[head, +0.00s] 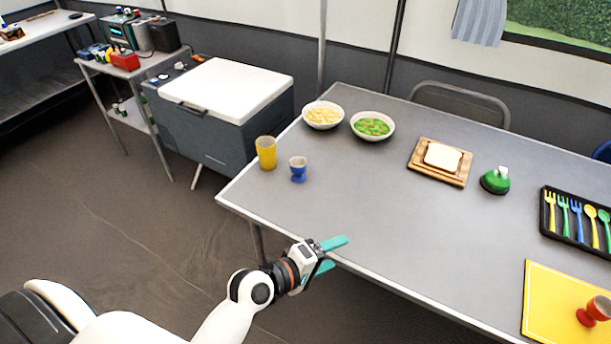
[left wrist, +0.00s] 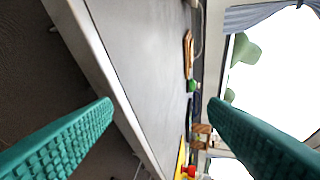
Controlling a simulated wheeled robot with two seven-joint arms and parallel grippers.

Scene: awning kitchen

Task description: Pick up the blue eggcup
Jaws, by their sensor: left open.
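The blue eggcup (head: 298,170) stands upright on the grey table (head: 370,210) near its left end, just right of a yellow cup (head: 266,153). My left gripper (head: 335,256) is at the table's front edge, in front of and to the right of the eggcup. Its teal fingers are apart and nothing is between them. In the left wrist view, the open fingers (left wrist: 160,112) frame the table edge and top; the blue eggcup does not show there. My right gripper is in neither view.
Two bowls (head: 323,115) (head: 372,126) stand behind the eggcup. A bread board (head: 440,174), a green object (head: 495,180), a cutlery tray (head: 576,219) and a red eggcup (head: 594,311) on a yellow mat (head: 545,300) lie to the right. The table between gripper and eggcup is clear.

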